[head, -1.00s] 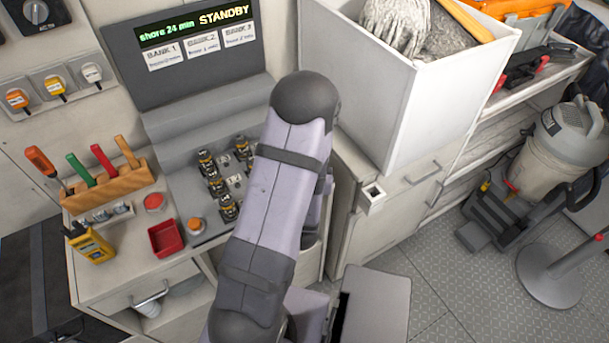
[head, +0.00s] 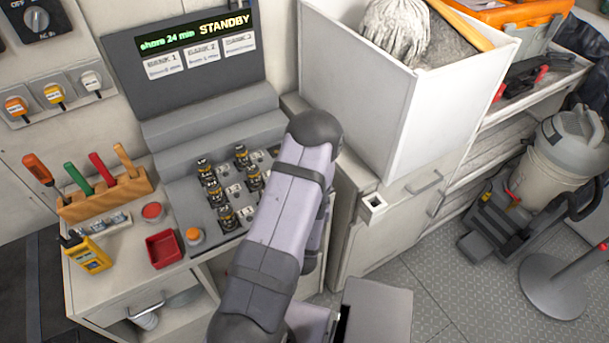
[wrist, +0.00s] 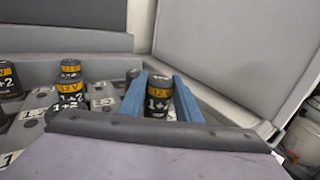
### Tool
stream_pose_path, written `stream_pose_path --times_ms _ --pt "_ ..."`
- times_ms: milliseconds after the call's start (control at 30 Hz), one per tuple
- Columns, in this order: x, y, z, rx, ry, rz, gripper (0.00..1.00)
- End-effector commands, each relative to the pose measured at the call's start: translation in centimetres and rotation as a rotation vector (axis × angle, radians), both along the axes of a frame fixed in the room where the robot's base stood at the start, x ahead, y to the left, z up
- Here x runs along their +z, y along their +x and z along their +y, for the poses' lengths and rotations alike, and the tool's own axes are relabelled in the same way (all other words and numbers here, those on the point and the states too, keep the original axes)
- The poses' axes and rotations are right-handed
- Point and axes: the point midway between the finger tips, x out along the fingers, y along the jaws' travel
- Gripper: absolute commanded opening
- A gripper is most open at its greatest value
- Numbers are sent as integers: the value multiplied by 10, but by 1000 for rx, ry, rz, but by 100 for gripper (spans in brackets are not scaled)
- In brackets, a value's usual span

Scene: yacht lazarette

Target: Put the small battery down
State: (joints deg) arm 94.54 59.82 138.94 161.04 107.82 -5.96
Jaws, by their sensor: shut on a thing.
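In the wrist view, my gripper (wrist: 160,79) has its two blue fingers on either side of a small black battery (wrist: 158,102) with a yellow band, marked 12 V and 1+2. The battery is upright; its base is hidden behind my wrist's edge, so I cannot tell whether it touches the rack. Similar batteries stand to its left (wrist: 70,88), beside white labelled slots. In the head view, my arm hides the gripper and held battery. The grey battery rack (head: 185,200) holds several batteries (head: 215,193) in columns, with some slots bare.
A display (head: 195,30) reads STANDBY above the rack. A large white bin (head: 440,95) rises close on the right.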

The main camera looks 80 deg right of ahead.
Motion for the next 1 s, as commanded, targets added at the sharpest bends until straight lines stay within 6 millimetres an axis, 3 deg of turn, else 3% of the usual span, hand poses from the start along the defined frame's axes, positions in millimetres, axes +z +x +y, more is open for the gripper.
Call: stream_pose_path --times_ms 200,700,733,767,800,1000 --pt "-17 0 0 0 -2 -1 2" --pt "-24 0 0 0 -3 -1 2" --pt "-23 0 0 0 -1 0 37" --pt "-22 0 0 0 -1 0 45" --pt "-22 0 0 0 -1 0 49" --pt "-22 0 0 0 -1 0 49"
